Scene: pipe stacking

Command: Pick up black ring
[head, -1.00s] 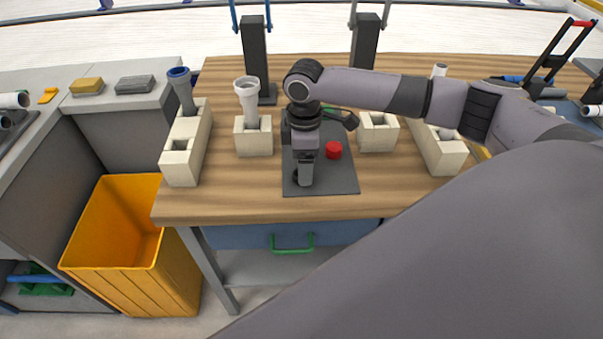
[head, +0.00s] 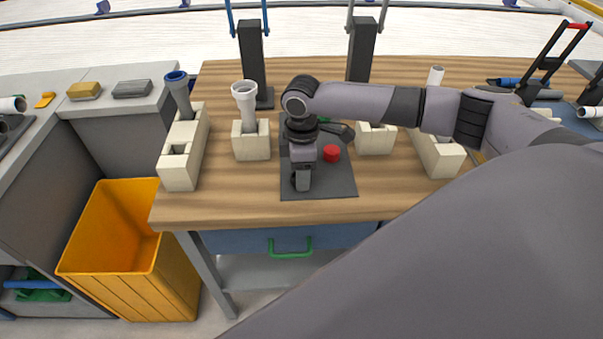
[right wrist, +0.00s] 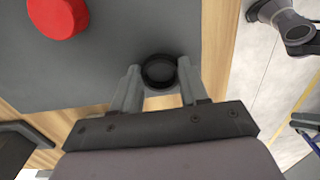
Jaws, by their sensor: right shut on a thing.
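The black ring (right wrist: 160,70) shows in the right wrist view between the two fingers of my right gripper (right wrist: 159,78), at the edge of the dark grey mat (right wrist: 115,55). The fingers are shut on its sides. In the head view my right gripper (head: 301,184) points down over the front left part of the mat (head: 335,185). The ring is mostly hidden there behind the gripper. I cannot tell whether it touches the mat. My left gripper is not in view.
A red ring-like piece (head: 331,153) lies on the mat right of the gripper. Cream blocks (head: 251,142) stand on both sides, some holding upright pipes (head: 245,96). Black posts (head: 252,55) stand behind. A yellow bin (head: 115,240) is on the floor at left. The front table strip is clear.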

